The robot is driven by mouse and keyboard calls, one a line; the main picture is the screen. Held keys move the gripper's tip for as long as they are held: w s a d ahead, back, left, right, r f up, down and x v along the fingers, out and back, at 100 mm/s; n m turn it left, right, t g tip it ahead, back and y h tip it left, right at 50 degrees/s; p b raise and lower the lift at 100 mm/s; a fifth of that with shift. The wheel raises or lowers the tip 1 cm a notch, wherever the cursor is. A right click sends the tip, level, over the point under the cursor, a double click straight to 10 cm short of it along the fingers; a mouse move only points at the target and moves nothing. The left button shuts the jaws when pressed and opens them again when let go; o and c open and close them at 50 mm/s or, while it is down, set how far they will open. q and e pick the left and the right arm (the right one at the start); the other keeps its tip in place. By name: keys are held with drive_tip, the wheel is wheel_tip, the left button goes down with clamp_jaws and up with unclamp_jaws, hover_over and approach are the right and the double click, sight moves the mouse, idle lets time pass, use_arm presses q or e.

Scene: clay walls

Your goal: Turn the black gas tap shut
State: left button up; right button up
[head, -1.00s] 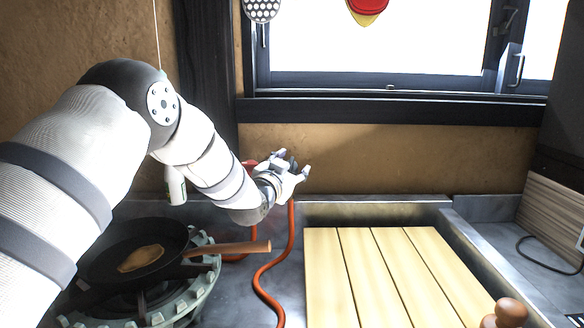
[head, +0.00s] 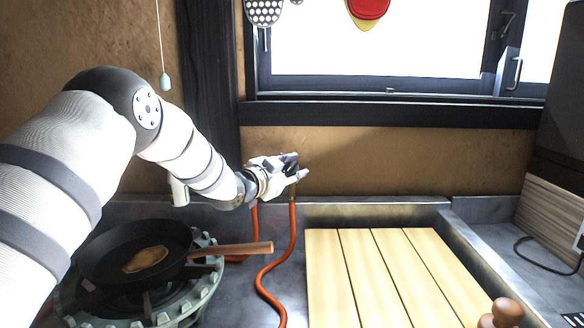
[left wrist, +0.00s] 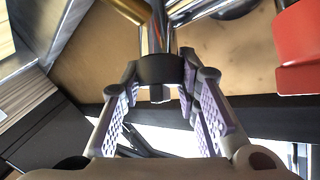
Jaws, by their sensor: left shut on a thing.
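The black gas tap (left wrist: 158,69) shows in the left wrist view as a dark knob on a shiny metal pipe. My left gripper (left wrist: 160,82) is shut on it, with a ridged pad on each side. In the head view my left gripper (head: 297,172) is at the clay wall below the window, above the orange hose (head: 291,240). The tap (head: 291,158) shows there only as a small dark patch, largely hidden by the fingers. My right gripper is not in view.
A red part (left wrist: 300,50) stands right of the tap in the wrist view. A black pan (head: 110,250) with a pancake sits on a green burner (head: 205,290) at left. A slatted wooden board (head: 375,280) lies at right. A pull cord (head: 165,80) hangs near my arm.

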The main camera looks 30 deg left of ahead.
use_arm(q)
drive_tip(key=shift+m+g+h, duration=0.4)
drive_tip(key=shift+m+h, duration=0.6)
drive_tip(key=shift+m, duration=0.1)
drive_tip(key=shift+w+f+m+g+h+b, duration=0.1)
drive_tip(key=shift+m+g+h+b, duration=0.25)
drive_tip(key=shift+m+g+h, duration=0.55)
drive_tip(key=m+g, duration=0.1)
drive_tip(key=m, duration=0.1)
drive_tip(key=m+g+h+b, duration=0.1)
drive_tip(key=m, duration=0.1)
drive_tip(key=shift+f+g, duration=0.2)
drive_tip(key=shift+g, duration=0.1)
drive_tip(key=m+g+b, duration=0.2)
drive_tip(key=shift+a+m+h+b, duration=0.15)
drive_tip(key=shift+m+h+b, duration=0.15)
drive_tip(key=shift+h+b, duration=0.1)
drive_tip(key=shift+r, duration=0.15)
drive_tip(key=shift+r+m+g+b, duration=0.2)
drive_tip(key=shift+m+g+b, duration=0.2)
drive_tip(key=shift+b, duration=0.1)
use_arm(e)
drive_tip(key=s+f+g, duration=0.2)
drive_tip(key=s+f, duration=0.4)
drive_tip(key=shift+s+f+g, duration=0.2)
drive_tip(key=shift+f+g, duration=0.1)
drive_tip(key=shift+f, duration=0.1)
use_arm(q)
drive_tip(key=shift+r+m+g, duration=0.1)
drive_tip(key=shift+m+g, duration=0.2)
